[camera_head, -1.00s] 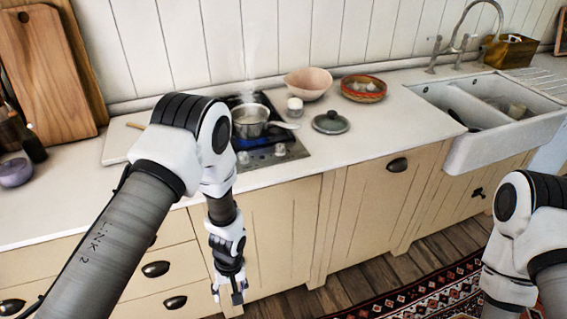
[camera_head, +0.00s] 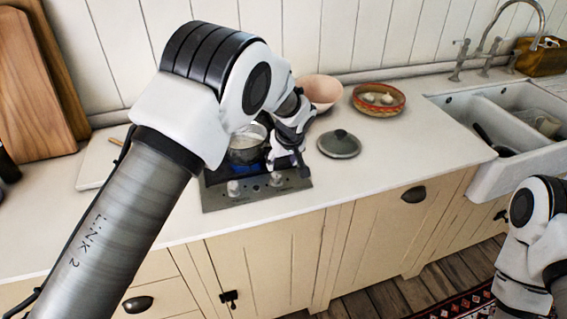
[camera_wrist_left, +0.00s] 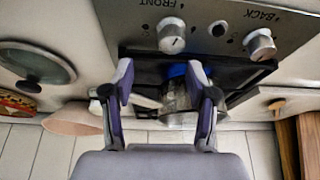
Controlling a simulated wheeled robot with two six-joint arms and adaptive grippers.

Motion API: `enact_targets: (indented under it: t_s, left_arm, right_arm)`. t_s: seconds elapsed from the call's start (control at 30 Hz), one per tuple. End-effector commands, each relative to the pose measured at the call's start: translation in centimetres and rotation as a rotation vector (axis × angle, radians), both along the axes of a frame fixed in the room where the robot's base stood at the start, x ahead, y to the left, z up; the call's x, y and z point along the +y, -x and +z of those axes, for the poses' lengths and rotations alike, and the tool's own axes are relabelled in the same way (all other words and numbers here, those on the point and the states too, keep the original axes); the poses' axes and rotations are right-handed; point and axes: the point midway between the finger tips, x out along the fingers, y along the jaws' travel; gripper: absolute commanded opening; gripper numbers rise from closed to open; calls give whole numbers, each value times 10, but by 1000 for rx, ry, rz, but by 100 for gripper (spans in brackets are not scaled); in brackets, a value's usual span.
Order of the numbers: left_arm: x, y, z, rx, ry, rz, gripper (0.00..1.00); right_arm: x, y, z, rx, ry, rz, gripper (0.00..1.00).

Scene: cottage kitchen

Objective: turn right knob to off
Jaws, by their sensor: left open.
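The right knob (camera_head: 276,179), silver and round, is on the front panel of the black and steel hob (camera_head: 225,201). In the left wrist view, which is turned around, it is the knob (camera_wrist_left: 171,38) marked FRONT, with a pale pointer line. The left knob (camera_head: 233,188) also shows there, marked BACK (camera_wrist_left: 260,44). My left gripper (camera_head: 287,169) is open and empty, above the hob by the pan and just behind the right knob, apart from it. Its fingers (camera_wrist_left: 161,78) frame the pan in the left wrist view. My right gripper is out of view.
A steaming-hot-looking blue glow shows under the steel pan (camera_head: 246,149), partly hidden by my left arm. A lid (camera_head: 339,144), a pink bowl (camera_head: 320,92) and a patterned bowl (camera_head: 379,99) stand to the right. The counter in front of the lid is clear.

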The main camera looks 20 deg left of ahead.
Motion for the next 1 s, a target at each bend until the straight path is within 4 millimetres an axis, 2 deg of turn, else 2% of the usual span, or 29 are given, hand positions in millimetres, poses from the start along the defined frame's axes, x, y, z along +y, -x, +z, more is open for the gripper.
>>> enact_targets:
  t_s: [0.2,0.3,0.57,0.67,0.73,1.0]
  left_arm:
    - [10,-17,-42,10,1,0,58]
    - [12,-22,-55,10,1,0,58]
    - [13,-23,-60,9,0,-1,58]
    - [13,-23,-59,9,0,-1,26]
    - [13,-23,-59,9,0,-1,1]
    - [14,-23,-60,10,0,-1,0]
  right_arm:
    - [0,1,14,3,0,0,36]
    - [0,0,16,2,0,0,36]
    - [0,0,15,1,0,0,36]
    - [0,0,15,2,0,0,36]
    - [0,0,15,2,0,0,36]
    - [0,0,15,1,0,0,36]
